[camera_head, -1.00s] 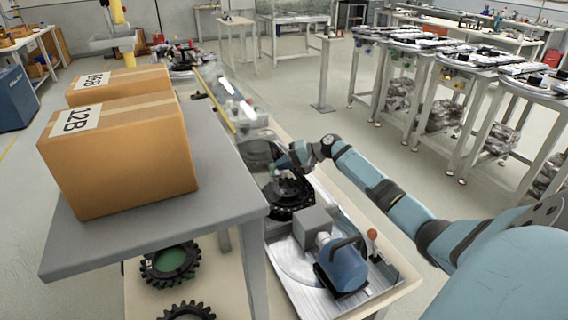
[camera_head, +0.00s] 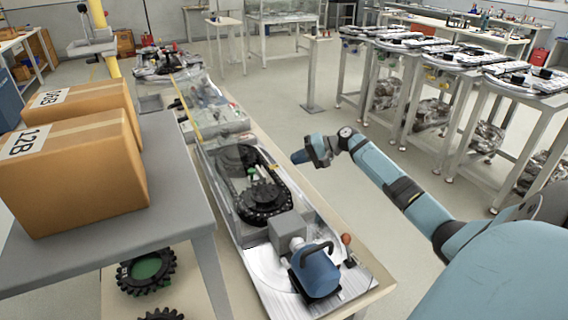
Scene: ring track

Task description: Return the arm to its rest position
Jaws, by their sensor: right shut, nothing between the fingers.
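My right arm (camera_head: 400,190) comes in from the lower right and reaches towards the middle of the picture. Its gripper (camera_head: 297,157) is shut and empty, held out just right of the work table's long edge, apart from the ring track. The ring track (camera_head: 265,201), dark and toothed, lies on a silver plate on the table. A small green piece (camera_head: 251,172) shows inside it. My left arm and gripper are out of the picture.
Cardboard boxes (camera_head: 85,185) stand on a grey shelf (camera_head: 175,205) at the left. A blue motor unit (camera_head: 316,274) sits at the plate's near end. Black gears (camera_head: 146,270) lie under the shelf.

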